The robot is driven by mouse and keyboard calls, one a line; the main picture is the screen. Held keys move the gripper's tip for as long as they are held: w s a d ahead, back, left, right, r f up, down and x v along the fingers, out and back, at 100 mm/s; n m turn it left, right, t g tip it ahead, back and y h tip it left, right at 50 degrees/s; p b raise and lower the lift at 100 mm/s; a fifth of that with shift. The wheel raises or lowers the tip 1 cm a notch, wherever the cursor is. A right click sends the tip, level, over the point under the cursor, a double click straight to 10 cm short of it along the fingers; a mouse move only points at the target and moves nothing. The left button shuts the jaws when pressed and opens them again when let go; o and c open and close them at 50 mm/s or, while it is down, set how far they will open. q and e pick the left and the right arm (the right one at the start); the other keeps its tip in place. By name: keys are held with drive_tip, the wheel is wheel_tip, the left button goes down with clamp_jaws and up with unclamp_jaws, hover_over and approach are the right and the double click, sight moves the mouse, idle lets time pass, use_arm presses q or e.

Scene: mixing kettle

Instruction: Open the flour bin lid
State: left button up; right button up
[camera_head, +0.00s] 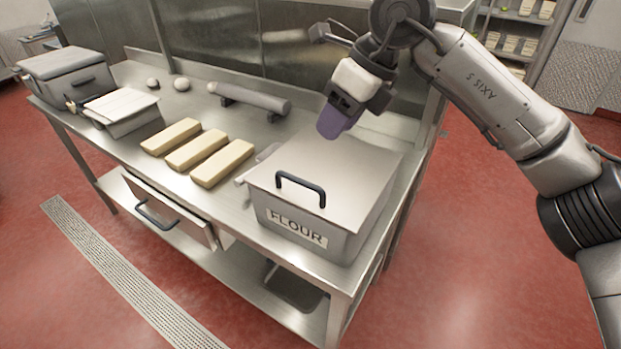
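The flour bin (335,240) is a grey metal box with a FLOUR label on its front. It stands at the right end of the steel table. Its flat lid (345,175) lies shut on top, with a dark bar handle (301,188) near the front edge. My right gripper (333,128) hangs over the back part of the lid, behind the handle and apart from it. Its purple fingertips point down; I cannot tell whether they are open or shut. My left gripper is not in view.
Several yellow dough blocks (196,152) lie left of the bin on the steel table (240,120). A rolling pin (250,97) lies behind them. Lidded metal boxes stand at the far left. A drawer (160,210) sits below the front edge. Red floor surrounds the table.

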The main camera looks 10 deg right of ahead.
drive_tip(key=b, duration=0.3)
hover_over(308, 197)
wheel_tip(308, 197, down, 10)
drive_tip(key=shift+w+a+f, duration=0.15)
drive_tip(key=shift+a+f, duration=0.2)
drive_tip(key=shift+f, duration=0.15)
drive_tip(key=shift+c, duration=0.5)
drive_tip(key=c, duration=0.6)
clamp_jaws()
drive_tip(key=shift+r, duration=0.1)
